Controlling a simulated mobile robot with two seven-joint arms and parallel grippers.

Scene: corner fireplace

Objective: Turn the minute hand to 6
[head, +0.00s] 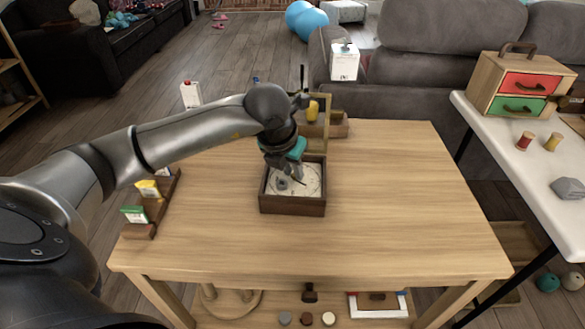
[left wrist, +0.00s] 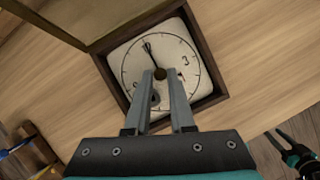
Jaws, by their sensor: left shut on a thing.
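The clock is a pale round dial (left wrist: 183,92) set in a dark wooden box (head: 292,206) on the table, with its lid raised at the back. In the left wrist view a dark, slim hand (left wrist: 148,47) points up and a little left from the centre, and a "3" shows at the right. My left gripper (head: 291,176) reaches down into the box. Its fingers are shut on a brown knob (left wrist: 160,73) at the dial's middle. The fingers hide part of the lower dial. A dark and teal part at the wrist view's lower right looks like my right gripper (left wrist: 279,143).
The wooden table (head: 400,210) is clear right of and in front of the box. A small rack (head: 160,205) with packets stands at its left edge. A white table (head: 510,160) with a drawer box (head: 512,85) and spools stands at the right.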

